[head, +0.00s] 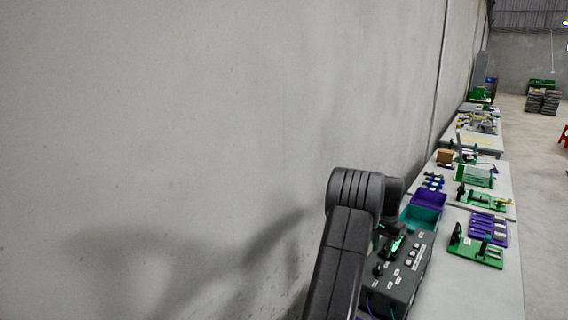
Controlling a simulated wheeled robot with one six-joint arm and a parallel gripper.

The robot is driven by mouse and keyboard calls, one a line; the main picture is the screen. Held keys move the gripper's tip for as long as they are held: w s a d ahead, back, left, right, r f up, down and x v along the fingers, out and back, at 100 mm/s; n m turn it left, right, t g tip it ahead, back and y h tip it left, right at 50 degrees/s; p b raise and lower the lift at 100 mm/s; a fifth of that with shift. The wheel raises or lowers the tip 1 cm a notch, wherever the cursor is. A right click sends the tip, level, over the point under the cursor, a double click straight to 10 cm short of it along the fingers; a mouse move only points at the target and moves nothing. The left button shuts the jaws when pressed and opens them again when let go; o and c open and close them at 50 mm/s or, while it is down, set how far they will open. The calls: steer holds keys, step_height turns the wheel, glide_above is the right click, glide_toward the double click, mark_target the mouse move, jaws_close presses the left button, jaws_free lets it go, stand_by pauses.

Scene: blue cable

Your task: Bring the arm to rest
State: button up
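My dark grey arm rises from the bottom edge in the head view, with its bent joint in front of the wall. Its far part drops behind that joint toward a dark grey control box (408,278). A small dark part with a green strip shows just above the box; I cannot tell if it belongs to my gripper. The fingers cannot be made out. Thin blue cable (369,303) pieces show at the box's near side, partly hidden by my arm.
A long light table (480,290) runs along the grey wall (180,130). Behind the box are a teal bin (420,218) and a purple bin (429,198). Green fixtures (476,252) and a purple tray (488,227) stand to the right. Open floor (540,190) lies right of the table.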

steer(key=m, duration=1)
steer(key=shift+s+p, duration=0.1)
steer(key=shift+p, duration=0.25)
steer(key=shift+a, duration=0.2)
